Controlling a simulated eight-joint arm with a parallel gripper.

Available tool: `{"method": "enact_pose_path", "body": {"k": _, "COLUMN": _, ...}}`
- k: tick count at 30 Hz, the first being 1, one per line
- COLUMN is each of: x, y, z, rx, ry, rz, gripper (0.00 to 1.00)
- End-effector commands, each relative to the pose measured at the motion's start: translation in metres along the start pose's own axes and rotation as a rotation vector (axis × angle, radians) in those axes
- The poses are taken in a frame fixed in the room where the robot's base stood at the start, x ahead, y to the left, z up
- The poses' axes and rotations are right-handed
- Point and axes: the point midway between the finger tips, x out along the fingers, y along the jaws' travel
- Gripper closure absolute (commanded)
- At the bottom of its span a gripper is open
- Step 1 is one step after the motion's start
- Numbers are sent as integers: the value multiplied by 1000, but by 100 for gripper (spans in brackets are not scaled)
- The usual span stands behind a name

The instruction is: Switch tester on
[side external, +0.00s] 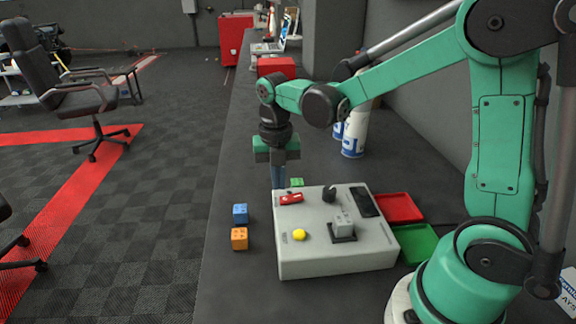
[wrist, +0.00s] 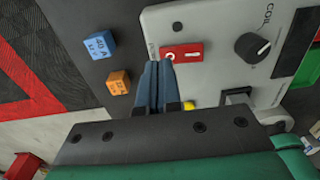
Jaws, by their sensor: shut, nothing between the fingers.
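The tester is a grey box (side external: 330,262) on the dark bench; it also shows in the wrist view (wrist: 215,20). A red rocker switch (side external: 291,198) with white marks lies near its left far corner, also visible in the wrist view (wrist: 183,51). My gripper (side external: 278,186) points down beside this switch with its blue fingers together and empty. In the wrist view, the fingertips (wrist: 160,62) overlap the marked left end of the switch. I cannot tell whether they touch it.
The tester also carries a black knob (wrist: 253,47), a yellow button (side external: 299,235), a dark display (side external: 364,201) and a grey block on a black base (side external: 343,226). Blue (side external: 240,213) and orange (side external: 239,238) cubes stand left. Red (side external: 400,208) and green (side external: 418,243) trays lie right.

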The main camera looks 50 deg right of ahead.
Motion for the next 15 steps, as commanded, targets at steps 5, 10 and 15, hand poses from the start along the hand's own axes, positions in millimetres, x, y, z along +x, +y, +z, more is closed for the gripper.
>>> {"method": "enact_pose_path", "body": {"k": 5, "x": -26, "y": 4, "z": -1, "rx": -2, "ry": 0, "rz": 0, "gripper": 100}}
{"method": "enact_pose_path", "body": {"k": 10, "x": -60, "y": 10, "z": -1, "rx": -1, "ry": 0, "rz": 0, "gripper": 100}}
{"method": "enact_pose_path", "body": {"k": 15, "x": -93, "y": 15, "z": -1, "rx": -1, "ry": 0, "rz": 0, "gripper": 100}}
